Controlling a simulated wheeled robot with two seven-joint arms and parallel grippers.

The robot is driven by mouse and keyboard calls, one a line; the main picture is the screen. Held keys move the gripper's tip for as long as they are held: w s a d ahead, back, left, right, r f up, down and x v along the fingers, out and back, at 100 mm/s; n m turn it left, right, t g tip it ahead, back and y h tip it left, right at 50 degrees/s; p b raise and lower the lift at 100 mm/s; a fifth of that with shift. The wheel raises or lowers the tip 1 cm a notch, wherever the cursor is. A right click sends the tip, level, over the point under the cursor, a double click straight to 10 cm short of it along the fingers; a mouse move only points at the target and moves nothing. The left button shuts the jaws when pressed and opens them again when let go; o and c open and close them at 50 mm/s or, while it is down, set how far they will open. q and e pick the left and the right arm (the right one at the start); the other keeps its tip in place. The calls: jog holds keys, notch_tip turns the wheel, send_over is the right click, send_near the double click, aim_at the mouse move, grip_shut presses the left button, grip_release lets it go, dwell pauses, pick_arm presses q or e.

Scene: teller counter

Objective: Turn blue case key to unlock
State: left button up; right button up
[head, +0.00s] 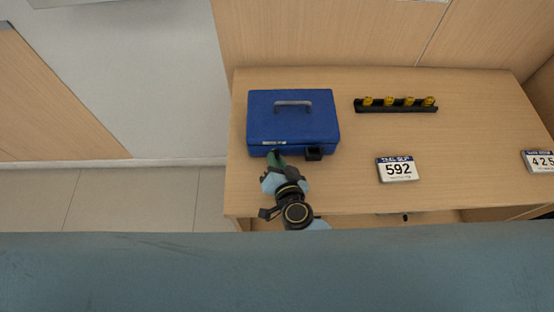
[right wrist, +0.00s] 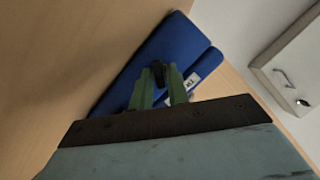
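The blue case (head: 293,120) lies shut on the counter, its grey handle on top and a small white label on its front. A black block (head: 314,153) sticks out at the front right of the case; I cannot make out a separate key. My right gripper (head: 276,157) is at the case's front edge, left of that block. In the right wrist view its green fingers (right wrist: 161,80) stand apart, with a dark piece (right wrist: 158,72) of the case's front showing beyond and between the tips. Nothing is visibly held. My left gripper is not in view.
A black rack (head: 396,107) with several yellow pieces stands at the back right of the counter. The right wrist view also shows a grey cabinet (right wrist: 295,65).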

jog(key=shift+o, duration=1.3)
jog(key=shift+s, duration=0.1)
jog(key=shift+s+d+r, duration=0.1)
jog(key=shift+s+r, duration=0.1)
jog(key=shift+s, duration=0.15)
jog(key=p+v, duration=0.2)
jog(key=v, duration=1)
jog(key=shift+s+p, duration=0.2)
jog(key=shift+p, duration=0.2)
